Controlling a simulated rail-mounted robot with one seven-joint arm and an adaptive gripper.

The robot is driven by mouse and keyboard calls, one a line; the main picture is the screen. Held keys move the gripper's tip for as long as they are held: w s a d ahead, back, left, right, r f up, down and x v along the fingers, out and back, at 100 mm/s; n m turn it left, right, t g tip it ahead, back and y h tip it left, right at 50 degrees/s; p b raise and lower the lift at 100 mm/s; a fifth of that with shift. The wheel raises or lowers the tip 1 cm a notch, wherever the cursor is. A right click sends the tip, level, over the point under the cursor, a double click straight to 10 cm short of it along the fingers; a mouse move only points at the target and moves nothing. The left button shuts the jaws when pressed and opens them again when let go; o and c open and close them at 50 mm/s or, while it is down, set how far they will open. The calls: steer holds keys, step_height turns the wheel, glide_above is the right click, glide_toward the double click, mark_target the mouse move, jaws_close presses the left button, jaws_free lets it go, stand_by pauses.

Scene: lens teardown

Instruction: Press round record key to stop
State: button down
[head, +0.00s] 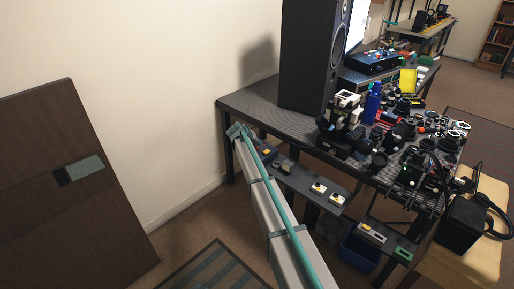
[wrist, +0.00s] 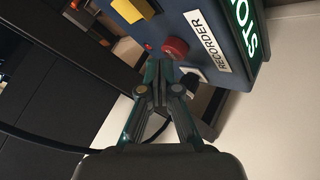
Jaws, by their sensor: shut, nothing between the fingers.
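In the wrist view the recorder (wrist: 193,22) is a dark blue-grey box with a white label reading RECORDER. A round red key (wrist: 175,47) stands out from its face beside the label. A yellow block-shaped key (wrist: 132,9) and a small red dot (wrist: 148,47) are also on the face. A lit green sign (wrist: 243,22) on its side begins with STO and is cut off by the frame. My gripper (wrist: 162,68) is shut and empty, its tips just below the red key in the picture. I cannot tell whether they touch it.
In the head view a dark workbench (head: 250,100) holds a tall black speaker (head: 308,55), a blue bottle (head: 373,105) and many lens parts. Low shelves with small switches (head: 318,188) run along its front. A blue bin (head: 358,252) stands below. A brown panel (head: 60,220) leans at left.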

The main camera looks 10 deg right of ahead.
steer(key=shift+r, duration=0.55)
step_height(320, 180, up, 6)
steer(key=shift+f+p, duration=0.1)
steer(key=shift+p, duration=0.85)
